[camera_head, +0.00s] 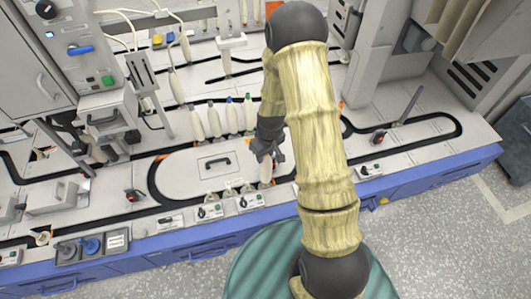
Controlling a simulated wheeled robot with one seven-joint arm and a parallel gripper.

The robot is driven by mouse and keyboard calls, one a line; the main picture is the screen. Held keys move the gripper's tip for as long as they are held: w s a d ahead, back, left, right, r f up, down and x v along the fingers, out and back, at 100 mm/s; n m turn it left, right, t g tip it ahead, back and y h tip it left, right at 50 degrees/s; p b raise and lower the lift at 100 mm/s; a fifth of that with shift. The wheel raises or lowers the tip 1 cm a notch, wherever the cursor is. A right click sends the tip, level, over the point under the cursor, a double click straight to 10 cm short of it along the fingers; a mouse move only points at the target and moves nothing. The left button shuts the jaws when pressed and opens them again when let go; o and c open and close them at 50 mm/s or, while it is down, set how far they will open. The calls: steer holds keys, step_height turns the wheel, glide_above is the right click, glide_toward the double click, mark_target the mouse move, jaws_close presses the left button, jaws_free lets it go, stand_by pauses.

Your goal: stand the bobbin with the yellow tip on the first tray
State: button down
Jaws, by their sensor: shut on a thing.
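My gripper (267,152) is shut on a pale bobbin (266,172), near the front of the oval track. The bobbin hangs roughly upright below the fingers. Its top is hidden by the fingers, so its tip colour cannot be told. Small holders, perhaps the trays, stand in a row on the front stretch of track, one of them at the left end (210,198). Which is the first tray cannot be told. Whether the held bobbin touches a holder is unclear.
Several pale bobbins (214,121) stand in a row behind the oval panel (205,165); one tip looks green, another blue. Small switch boxes (209,211) line the front edge. A grey machine cabinet (40,50) stands at the left.

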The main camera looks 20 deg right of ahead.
steer(key=shift+f, duration=0.25)
steer(key=c, duration=1.2)
jaws_free()
steer(key=shift+c, duration=0.2)
steer(key=shift+r, duration=0.1)
step_height(320, 180, up, 11)
steer(key=s+p, duration=0.1)
steer(key=p, duration=0.8)
steer(key=shift+d, duration=0.25)
steer(key=shift+s, duration=0.1)
